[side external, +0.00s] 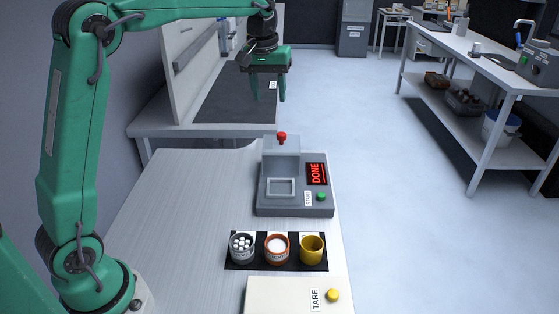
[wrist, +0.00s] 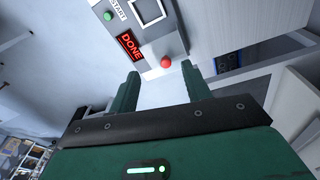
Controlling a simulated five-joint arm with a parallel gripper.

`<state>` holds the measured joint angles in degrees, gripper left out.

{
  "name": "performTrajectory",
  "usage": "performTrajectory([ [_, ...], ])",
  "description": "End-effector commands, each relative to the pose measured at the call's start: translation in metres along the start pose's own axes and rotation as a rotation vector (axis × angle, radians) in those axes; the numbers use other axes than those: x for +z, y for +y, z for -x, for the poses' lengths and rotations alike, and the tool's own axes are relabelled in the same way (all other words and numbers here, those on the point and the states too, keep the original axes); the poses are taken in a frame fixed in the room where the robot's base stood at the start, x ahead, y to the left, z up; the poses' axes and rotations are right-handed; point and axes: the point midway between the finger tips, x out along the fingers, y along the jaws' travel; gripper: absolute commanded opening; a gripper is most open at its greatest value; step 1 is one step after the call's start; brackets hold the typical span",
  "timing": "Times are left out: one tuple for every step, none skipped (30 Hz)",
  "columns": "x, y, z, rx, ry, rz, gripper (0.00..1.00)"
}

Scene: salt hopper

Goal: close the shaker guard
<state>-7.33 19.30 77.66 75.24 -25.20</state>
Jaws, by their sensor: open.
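The shaker (side external: 265,203) is a grey machine on the pale table, with a red DONE display (side external: 316,173) and a green START button (side external: 321,197). Its guard (side external: 282,155) looks like a pale grey panel standing up behind the empty square frame (side external: 281,187). A red knob (side external: 281,137) sits at the guard's top. My gripper (side external: 270,98) is open and empty, fingers down, above and slightly behind the knob. In the wrist view the knob (wrist: 166,62) shows between and just beyond the fingertips (wrist: 160,70).
In front of the shaker, a grey cup with white balls (side external: 242,247), an orange cup with white contents (side external: 277,248) and a yellow cup (side external: 312,249) stand on a black mat. A cream box with a yellow TARE button (side external: 333,295) is nearest. A bench (side external: 150,130) stands behind.

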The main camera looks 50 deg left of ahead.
Motion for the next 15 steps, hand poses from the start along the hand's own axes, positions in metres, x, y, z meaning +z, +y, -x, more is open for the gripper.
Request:
performTrajectory([
  [-0.01, 0.001, -0.009, -0.007, -0.013, 0.021, 0.48],
  [-0.015, 0.002, -0.013, -0.011, -0.021, 0.032, 0.48],
  [-0.022, 0.003, -0.018, -0.016, -0.028, 0.048, 0.48],
  [-0.026, 0.004, -0.022, -0.019, -0.035, 0.06, 0.48],
  [-0.031, 0.004, -0.027, -0.023, -0.041, 0.071, 0.48],
  [-0.037, 0.005, -0.033, -0.027, -0.049, 0.086, 0.48],
  [-0.042, 0.005, -0.038, -0.031, -0.055, 0.099, 0.48],
  [-0.046, 0.006, -0.043, -0.036, -0.063, 0.11, 0.48],
  [-0.051, 0.006, -0.049, -0.041, -0.071, 0.125, 0.48],
  [-0.055, 0.006, -0.053, -0.044, -0.075, 0.137, 0.48],
  [-0.059, 0.006, -0.058, -0.047, -0.081, 0.147, 0.48],
  [-0.063, 0.006, -0.064, -0.052, -0.089, 0.16, 0.48],
  [-0.066, 0.006, -0.067, -0.055, -0.093, 0.17, 0.48],
  [-0.069, 0.006, -0.071, -0.058, -0.096, 0.179, 0.48],
  [-0.072, 0.006, -0.076, -0.061, -0.102, 0.188, 0.48],
])
